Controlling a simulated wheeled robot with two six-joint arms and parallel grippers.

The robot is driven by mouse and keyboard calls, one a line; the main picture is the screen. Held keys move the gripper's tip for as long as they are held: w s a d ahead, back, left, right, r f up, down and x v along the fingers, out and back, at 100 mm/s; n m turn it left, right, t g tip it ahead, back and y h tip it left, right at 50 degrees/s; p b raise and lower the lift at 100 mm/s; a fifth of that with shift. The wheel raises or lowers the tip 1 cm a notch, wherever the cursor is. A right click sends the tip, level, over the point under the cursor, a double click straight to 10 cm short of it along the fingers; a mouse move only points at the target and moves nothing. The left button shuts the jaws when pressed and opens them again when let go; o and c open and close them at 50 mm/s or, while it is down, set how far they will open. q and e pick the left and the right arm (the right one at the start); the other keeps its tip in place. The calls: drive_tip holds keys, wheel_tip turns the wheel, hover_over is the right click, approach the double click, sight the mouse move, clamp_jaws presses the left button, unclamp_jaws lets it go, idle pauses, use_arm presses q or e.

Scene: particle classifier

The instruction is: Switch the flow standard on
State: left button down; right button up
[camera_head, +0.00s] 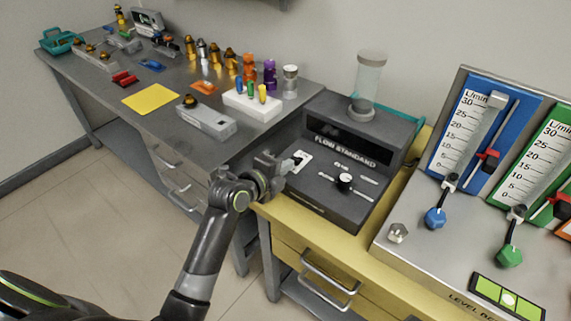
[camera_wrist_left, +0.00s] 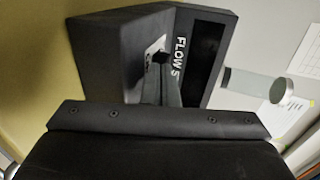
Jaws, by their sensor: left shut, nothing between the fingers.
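The flow standard (camera_head: 320,192) is a dark grey box on the yellow bench, with a clear cylinder (camera_head: 367,80) on top. Its display (camera_head: 355,145) is dark. My left gripper (camera_head: 292,163) is shut and empty, right at the switch plate. In the left wrist view the fingertips (camera_wrist_left: 162,62) overlap the plate (camera_wrist_left: 151,50) and partly hide the switch. I cannot tell its position or whether they touch it. My right gripper is not in view.
A level board (camera_head: 405,245) with blue and green flow gauges stands to the right. At the left, a grey bench holds several coloured fittings, a yellow sheet (camera_head: 151,98) and a white block (camera_head: 250,106). Drawer handles (camera_head: 328,276) project from the yellow bench's front.

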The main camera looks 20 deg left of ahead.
use_arm(q)
drive_tip(key=shift+w, duration=0.1)
idle(0.3)
drive_tip(key=shift+w+d, duration=0.15)
drive_tip(key=shift+w, duration=0.1)
drive_tip(key=shift+w+d+b, duration=0.2)
drive_tip(key=shift+w+b, duration=0.15)
drive_tip(key=shift+w, duration=0.2)
drive_tip(key=shift+w+d+b, duration=0.15)
drive_tip(key=shift+w+b, duration=0.15)
drive_tip(key=shift+w, duration=0.2)
drive_tip(key=shift+s, duration=0.1)
